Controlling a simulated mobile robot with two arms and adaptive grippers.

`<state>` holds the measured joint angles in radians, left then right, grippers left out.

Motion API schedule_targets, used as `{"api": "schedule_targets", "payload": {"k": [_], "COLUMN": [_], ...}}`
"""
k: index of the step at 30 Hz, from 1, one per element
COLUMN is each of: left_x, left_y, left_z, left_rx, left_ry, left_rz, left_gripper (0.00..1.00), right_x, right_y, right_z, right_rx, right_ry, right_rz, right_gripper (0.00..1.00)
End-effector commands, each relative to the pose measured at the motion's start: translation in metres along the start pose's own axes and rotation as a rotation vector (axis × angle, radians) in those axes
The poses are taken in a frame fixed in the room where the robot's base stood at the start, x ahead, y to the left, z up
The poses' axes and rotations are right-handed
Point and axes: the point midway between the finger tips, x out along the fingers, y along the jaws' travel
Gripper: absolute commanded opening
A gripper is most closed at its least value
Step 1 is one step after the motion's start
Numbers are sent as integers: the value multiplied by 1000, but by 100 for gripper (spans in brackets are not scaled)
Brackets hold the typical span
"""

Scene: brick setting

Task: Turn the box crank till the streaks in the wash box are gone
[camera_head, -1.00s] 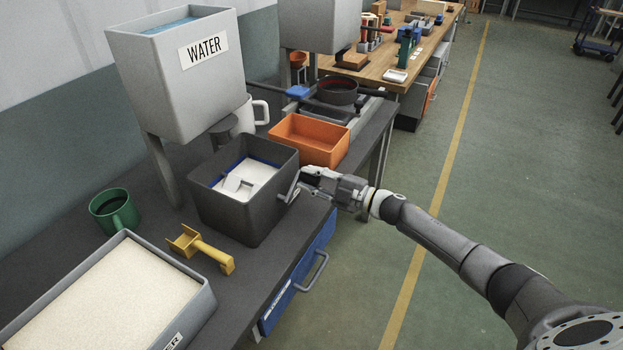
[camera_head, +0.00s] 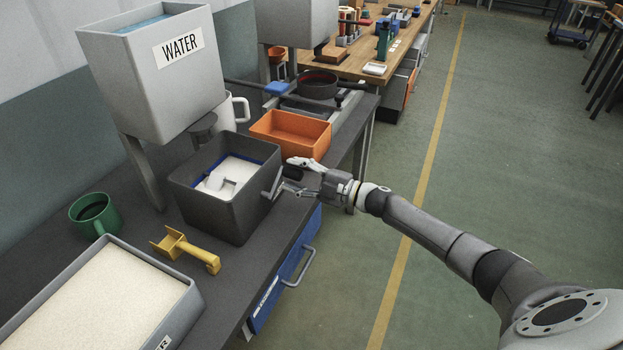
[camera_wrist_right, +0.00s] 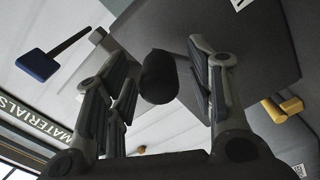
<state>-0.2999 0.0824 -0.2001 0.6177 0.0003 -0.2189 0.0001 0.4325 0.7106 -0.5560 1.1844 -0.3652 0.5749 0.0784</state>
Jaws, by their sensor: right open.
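The dark grey wash box (camera_head: 222,208) stands on the bench. The metal crank (camera_head: 272,184) is on the box's right side, with a black handle (camera_head: 293,173). My right gripper (camera_head: 290,176) is open, with its fingers spread on either side of the handle. In the right wrist view the black handle (camera_wrist_right: 158,77) lies between the two fingers, with gaps beside it. My left gripper is not in view.
An orange bin (camera_head: 290,131) stands behind the box, and a WATER tank (camera_head: 150,80) rises at the left. A blue drawer (camera_head: 285,275) is below.

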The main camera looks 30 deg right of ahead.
Motion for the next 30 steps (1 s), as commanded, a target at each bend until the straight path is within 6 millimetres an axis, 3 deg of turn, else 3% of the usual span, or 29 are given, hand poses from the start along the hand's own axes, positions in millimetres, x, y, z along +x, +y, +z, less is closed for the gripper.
{"api": "schedule_targets", "payload": {"k": [12, 18, 30], "left_x": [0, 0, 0], "left_y": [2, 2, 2], "left_z": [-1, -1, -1], "left_rx": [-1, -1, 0], "left_ry": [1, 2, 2], "left_rz": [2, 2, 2], "left_gripper": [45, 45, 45], "right_x": [-76, -103, -115], "right_y": [-2, -1, 0], "right_z": [1, 1, 0], "right_rx": [0, -1, -1], "right_ry": [-4, -3, 0], "right_rz": [-4, -3, 0], "right_gripper": [50, 50, 50]}}
